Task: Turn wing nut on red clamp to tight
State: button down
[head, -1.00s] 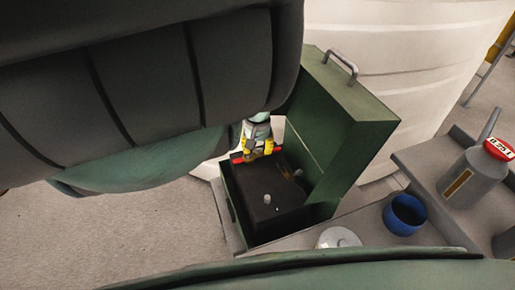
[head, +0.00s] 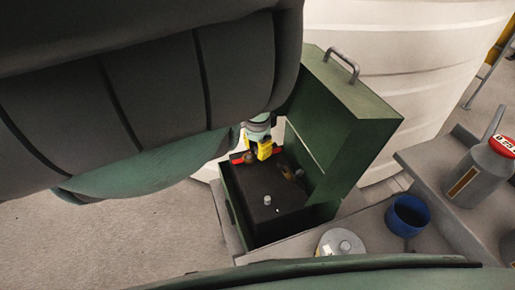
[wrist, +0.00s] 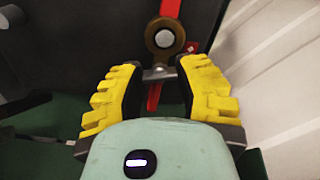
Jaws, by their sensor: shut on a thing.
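The red clamp (wrist: 171,9) lies at the battery's far edge; its red end also shows in the head view (head: 237,160) beside my fingers. In the wrist view a brown ring with a pale round post (wrist: 165,39) sits just beyond my fingertips. The grey metal wing nut (wrist: 159,73) is between the tips of my yellow fingers. My gripper (wrist: 156,78), also in the head view (head: 264,150), is shut on it from both sides. Red shows below the nut, between the fingers. My arm hides part of the clamp in the head view.
The black battery (head: 265,190) sits in a green box (head: 237,212) with its lid (head: 340,125) raised at the right. A second post (head: 267,200) stands nearer. A blue cup (head: 407,215) and grey oil can (head: 480,172) stand to the right. A white tank (head: 420,60) is behind.

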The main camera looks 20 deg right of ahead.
aim_at(257, 148)
jog(key=shift+m, duration=0.7)
jog(key=c, duration=0.5)
grip_release()
jog(key=shift+c, duration=0.2)
notch_tip(257, 148, up, 6)
jog(key=shift+w+r, duration=0.1)
jog(key=shift+w, duration=0.05)
jog(key=shift+r, duration=0.65)
